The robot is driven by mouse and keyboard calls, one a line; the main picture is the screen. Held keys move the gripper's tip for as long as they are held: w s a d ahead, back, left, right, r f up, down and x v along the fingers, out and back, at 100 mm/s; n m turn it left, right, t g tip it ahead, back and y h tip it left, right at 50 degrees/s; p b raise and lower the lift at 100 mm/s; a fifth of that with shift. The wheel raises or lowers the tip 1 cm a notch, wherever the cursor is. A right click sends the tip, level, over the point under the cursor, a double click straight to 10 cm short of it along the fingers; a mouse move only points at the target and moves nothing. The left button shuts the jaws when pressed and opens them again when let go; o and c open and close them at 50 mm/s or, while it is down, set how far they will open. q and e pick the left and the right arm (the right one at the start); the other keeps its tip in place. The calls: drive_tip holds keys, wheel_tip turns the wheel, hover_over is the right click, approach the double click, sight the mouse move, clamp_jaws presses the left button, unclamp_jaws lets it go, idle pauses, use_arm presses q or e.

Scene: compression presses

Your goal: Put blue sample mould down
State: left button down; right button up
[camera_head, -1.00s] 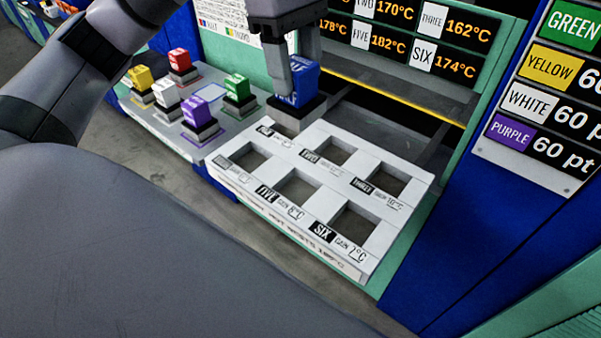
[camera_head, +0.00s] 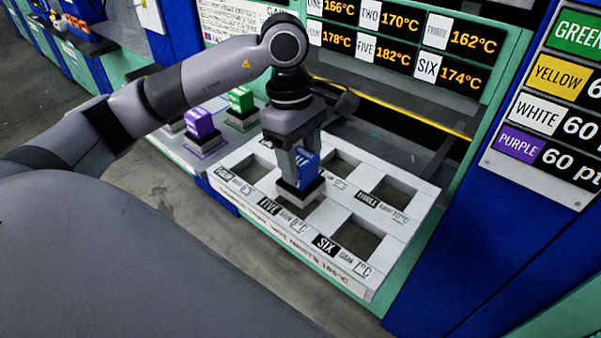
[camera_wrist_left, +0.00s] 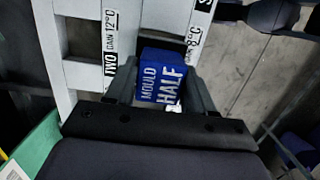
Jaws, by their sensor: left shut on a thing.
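The blue sample mould (camera_head: 307,163) has a dark base with a pale rim. My left gripper (camera_head: 303,168) points down and is shut on it. The mould is at the compartment marked FIVE in the front row of the white rack (camera_head: 346,201). I cannot tell whether its base is in the compartment or just above it. In the left wrist view the blue mould (camera_wrist_left: 160,83), lettered MOULD HALF, is between the two fingers. The gripper partly hides it in the head view. My right gripper is not in view.
The SIX compartment (camera_head: 357,242) and THREE compartment (camera_head: 393,192) are empty. Purple (camera_head: 200,124) and green (camera_head: 241,99) moulds stand on a grey shelf at left, beyond the rack. My left arm hides part of that shelf. Temperature displays (camera_head: 399,22) stand behind.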

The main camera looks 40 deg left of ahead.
use_arm(q)
drive_tip(key=shift+f, duration=1.85)
drive_tip(key=shift+f, duration=0.1)
drive_tip(key=shift+c, duration=2)
unclamp_jaws()
drive_tip(key=shift+f, duration=0.1)
drive_tip(key=shift+r, duration=0.2)
drive_tip(key=r, duration=0.4)
drive_tip(key=a+r, duration=0.1)
drive_tip(key=r, duration=0.6)
drive_tip(key=shift+a+r, duration=0.35)
drive_tip(key=shift+r, duration=0.05)
